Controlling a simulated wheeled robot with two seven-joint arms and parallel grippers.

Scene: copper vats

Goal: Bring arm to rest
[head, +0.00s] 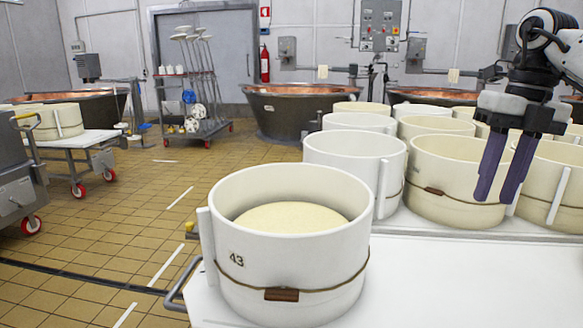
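My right gripper (496,194) hangs at the right of the head view, its two dark fingers pointing down with a gap between them. It is open and nothing shows between the fingers. It appears in front of a cream cheese mould with a cord around it (443,180); I cannot tell how far apart they are. My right arm (548,60) comes in from the upper right edge. My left gripper and arm are not in view.
A white mould marked 43 (297,280), with cheese inside, stands at the front of a white table (480,285). Several more moulds crowd behind it. The table's front right is bare. Copper vats (305,108), a rack (193,90) and a wheeled cart (80,145) stand beyond; tiled floor is open at left.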

